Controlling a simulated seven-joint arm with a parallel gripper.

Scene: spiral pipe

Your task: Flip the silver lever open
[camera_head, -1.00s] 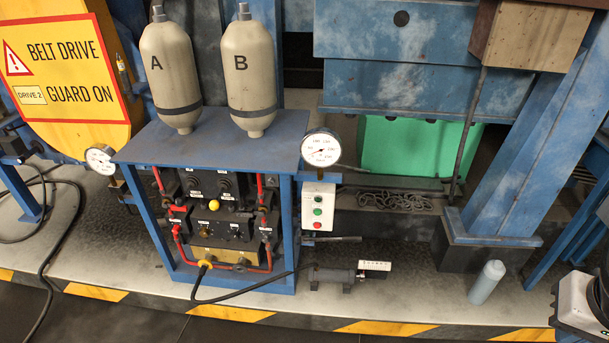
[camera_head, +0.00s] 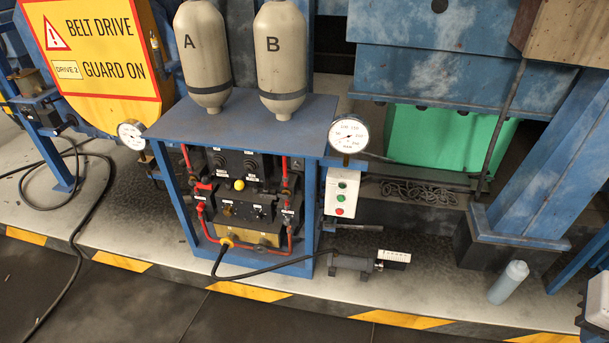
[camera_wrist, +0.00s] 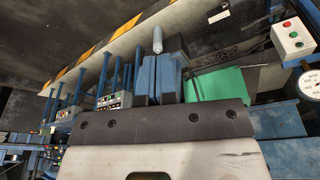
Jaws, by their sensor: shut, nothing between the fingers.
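No clearly silver lever can be made out. A thin grey bar (camera_head: 352,227) sticks out to the right of the blue cabinet, below the button box; I cannot tell if it is the lever. The cabinet's front (camera_head: 240,200) holds black panels, red pipes and a yellow knob (camera_head: 239,185). My gripper (camera_wrist: 150,120) shows in the wrist view as a dark bolted bar over a pale body. It is shut and empty, apart from the cabinet. A pale part of my arm shows at the head view's right edge.
Two grey tanks (camera_head: 280,60) stand on the cabinet. A gauge (camera_head: 349,135) and button box (camera_head: 341,193) are at its right.

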